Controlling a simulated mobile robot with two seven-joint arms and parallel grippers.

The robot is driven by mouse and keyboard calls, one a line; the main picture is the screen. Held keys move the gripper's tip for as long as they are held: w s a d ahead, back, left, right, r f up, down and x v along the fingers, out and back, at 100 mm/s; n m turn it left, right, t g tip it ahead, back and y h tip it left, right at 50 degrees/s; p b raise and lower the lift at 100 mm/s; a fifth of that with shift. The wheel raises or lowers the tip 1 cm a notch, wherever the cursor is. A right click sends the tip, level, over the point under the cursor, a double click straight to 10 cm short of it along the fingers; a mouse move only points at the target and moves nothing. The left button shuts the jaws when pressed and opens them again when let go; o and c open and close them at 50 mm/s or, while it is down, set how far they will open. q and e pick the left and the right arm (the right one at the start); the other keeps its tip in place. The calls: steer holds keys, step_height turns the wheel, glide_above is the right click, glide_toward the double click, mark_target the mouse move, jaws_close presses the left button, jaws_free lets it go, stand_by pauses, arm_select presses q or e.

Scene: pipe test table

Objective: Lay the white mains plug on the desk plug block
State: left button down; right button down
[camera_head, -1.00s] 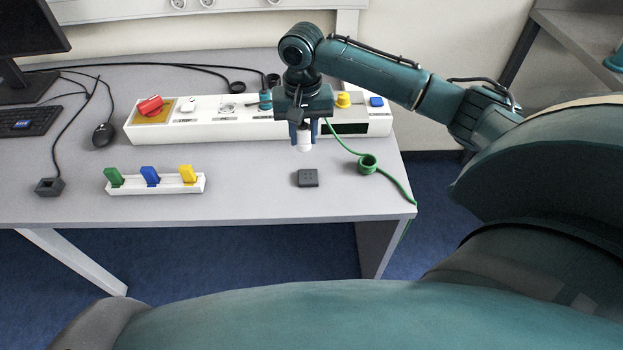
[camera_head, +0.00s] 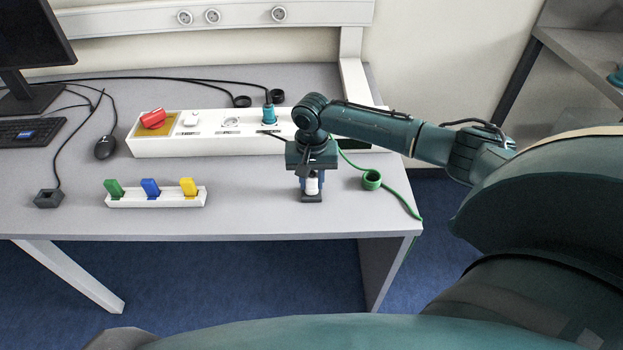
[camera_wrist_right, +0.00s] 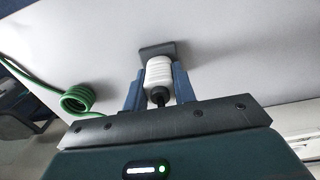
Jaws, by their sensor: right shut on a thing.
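My right gripper (camera_head: 312,184) is shut on the white mains plug (camera_head: 312,187), over the front part of the desk. In the right wrist view the plug (camera_wrist_right: 159,73) sits between the two blue fingers (camera_wrist_right: 156,88), its dark cable end toward the gripper body. The dark grey desk plug block (camera_head: 312,197) lies directly under the plug and is partly hidden by it. In the right wrist view the block (camera_wrist_right: 157,49) shows just beyond the plug's far end. I cannot tell whether plug and block touch. My left gripper is not in view.
A white test panel (camera_head: 160,148) runs along the back, partly behind my right arm. A green cable coil (camera_head: 371,180) lies right of the block. A white rack (camera_head: 150,203) with green, blue and yellow pieces stands to the left. Desk between rack and block is clear.

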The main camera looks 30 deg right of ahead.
steer(key=c, duration=1.5)
jaws_free()
steer(key=shift+f, duration=0.1)
steer(key=shift+c, duration=0.2)
steer(key=o, duration=0.4)
